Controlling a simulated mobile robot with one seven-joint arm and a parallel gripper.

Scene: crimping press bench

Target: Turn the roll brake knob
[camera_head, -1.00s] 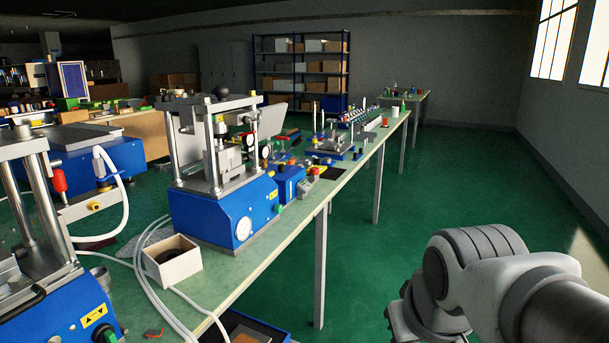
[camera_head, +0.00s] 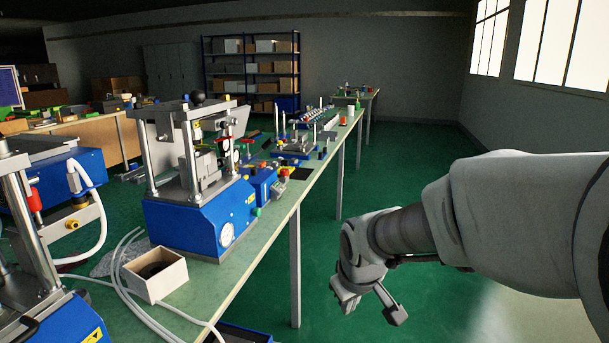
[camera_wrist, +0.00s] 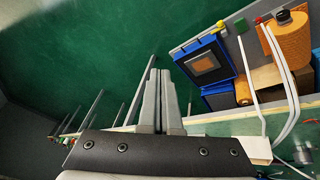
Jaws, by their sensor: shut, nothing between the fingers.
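My gripper (camera_wrist: 162,80) points out over the green floor in the wrist view. Its two grey fingers are side by side, shut and empty, touching nothing. In the wrist view an orange roll (camera_wrist: 292,42) is at the upper right, with a dark round cap (camera_wrist: 283,17) at its end. I cannot tell whether this cap is the roll brake knob. The gripper is well apart from the roll, to its left. The roll is not seen in the head view, where my arm hangs right of the bench.
The long bench (camera_head: 262,240) bears a blue press (camera_head: 200,225) and a white open box (camera_head: 155,275). In the wrist view a blue-framed unit (camera_wrist: 203,62) stands beside the roll, and white cables (camera_wrist: 272,75) pass in front of it. Green floor right of the bench is clear.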

